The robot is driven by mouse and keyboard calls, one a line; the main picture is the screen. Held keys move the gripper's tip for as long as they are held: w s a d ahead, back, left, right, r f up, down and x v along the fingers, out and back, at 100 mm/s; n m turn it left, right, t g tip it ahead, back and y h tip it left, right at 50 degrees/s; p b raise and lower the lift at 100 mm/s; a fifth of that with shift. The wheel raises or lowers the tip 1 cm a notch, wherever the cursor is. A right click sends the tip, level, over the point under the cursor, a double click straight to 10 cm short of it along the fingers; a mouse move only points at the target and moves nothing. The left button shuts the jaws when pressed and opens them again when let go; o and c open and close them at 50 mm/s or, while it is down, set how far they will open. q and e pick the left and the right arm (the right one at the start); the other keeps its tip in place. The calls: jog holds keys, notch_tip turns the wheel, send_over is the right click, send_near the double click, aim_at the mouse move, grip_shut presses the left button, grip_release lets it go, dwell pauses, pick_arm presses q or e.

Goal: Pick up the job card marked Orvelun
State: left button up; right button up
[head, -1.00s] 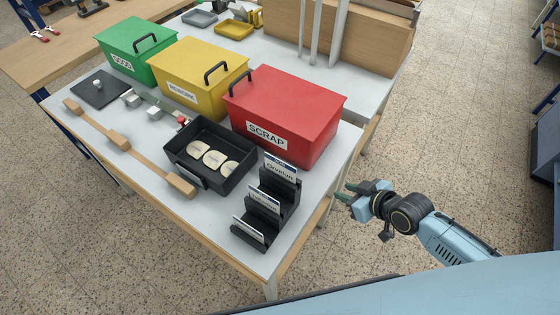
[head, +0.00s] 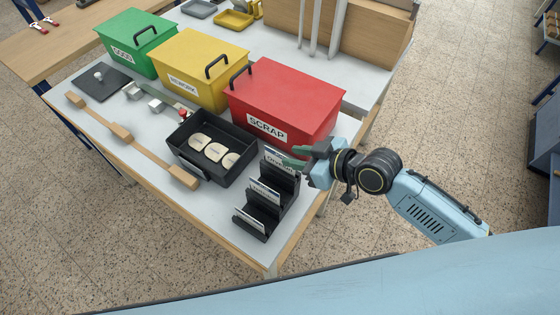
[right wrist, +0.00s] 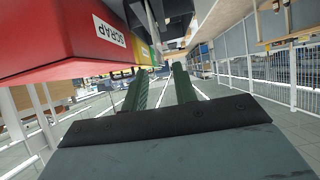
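The job card marked Orvelun (head: 274,158) stands in the top, rear slot of a black stepped card holder (head: 283,190) on the table's right side. My right gripper (head: 297,156) is at the right end of this card, its green fingers close to the card's upper part and partly covering it. In the right wrist view the two fingers (right wrist: 160,82) are apart, with no card visible between them. Whether they touch the card cannot be told. Two more cards, a middle card (head: 265,189) and a front card (head: 249,222), stand in the lower slots. My left gripper is not in view.
The red SCRAP bin (head: 285,100) stands right behind the holder, close to my right gripper. A black tray (head: 183,151) with pale round-cornered pieces is left of the holder. Yellow (head: 205,65) and green (head: 140,40) bins stand farther left. Open floor lies to the right.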

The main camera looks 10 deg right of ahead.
aim_at(280, 154)
jog(key=shift+x, duration=2.7)
jog(key=shift+s+a, duration=0.1)
jog(key=shift+c, duration=0.2)
grip_shut()
